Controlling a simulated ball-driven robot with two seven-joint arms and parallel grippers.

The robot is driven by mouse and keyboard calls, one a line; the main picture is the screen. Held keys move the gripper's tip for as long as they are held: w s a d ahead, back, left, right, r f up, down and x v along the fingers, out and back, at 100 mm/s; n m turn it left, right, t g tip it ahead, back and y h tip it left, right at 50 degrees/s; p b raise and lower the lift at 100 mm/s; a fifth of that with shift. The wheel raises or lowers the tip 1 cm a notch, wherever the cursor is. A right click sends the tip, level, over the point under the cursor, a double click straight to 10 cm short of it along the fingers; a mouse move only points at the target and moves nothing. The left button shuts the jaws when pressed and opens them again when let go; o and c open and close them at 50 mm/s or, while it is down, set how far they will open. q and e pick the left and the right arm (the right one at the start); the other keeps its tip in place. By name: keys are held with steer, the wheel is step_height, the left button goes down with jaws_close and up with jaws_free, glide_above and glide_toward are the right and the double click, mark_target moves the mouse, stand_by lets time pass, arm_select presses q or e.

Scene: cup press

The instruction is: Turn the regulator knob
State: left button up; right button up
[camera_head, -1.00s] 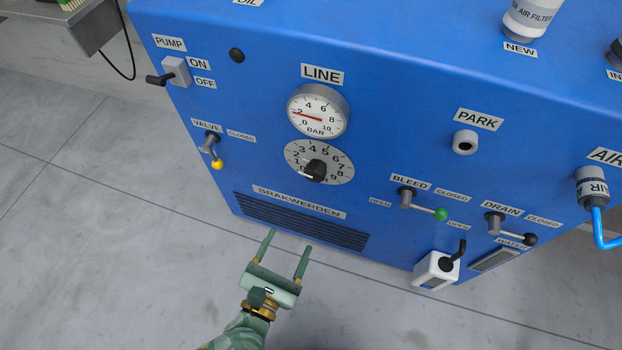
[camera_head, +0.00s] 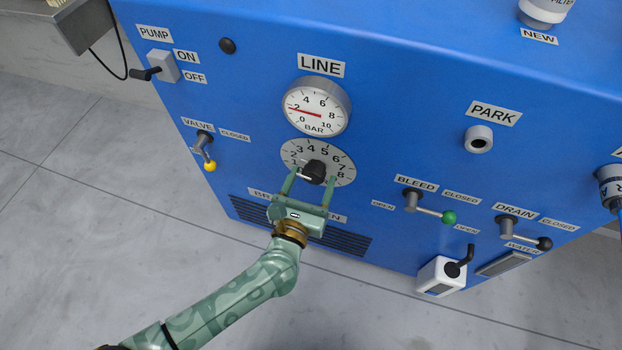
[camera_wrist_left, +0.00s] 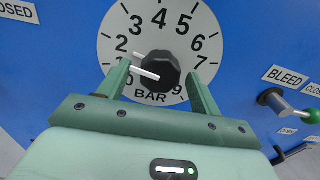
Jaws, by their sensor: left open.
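The regulator knob (camera_head: 314,170) is a black round knob with a white pointer on a grey dial (camera_head: 319,150) numbered in bar. In the left wrist view the knob (camera_wrist_left: 158,70) shows between my fingers, its white pointer toward the lower-left numbers. My left gripper (camera_head: 308,180) is open, its two fingers on either side of the knob in the head view. I cannot tell whether either finger touches it. The line gauge (camera_head: 318,107) above the dial has its red needle near 2. My right gripper is not in view.
A white box with a black lever (camera_head: 440,275) sits low at the right. The grey floor (camera_head: 90,250) is clear.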

arm_select(q)
steer(key=shift+w, duration=0.2)
steer(key=c, duration=1)
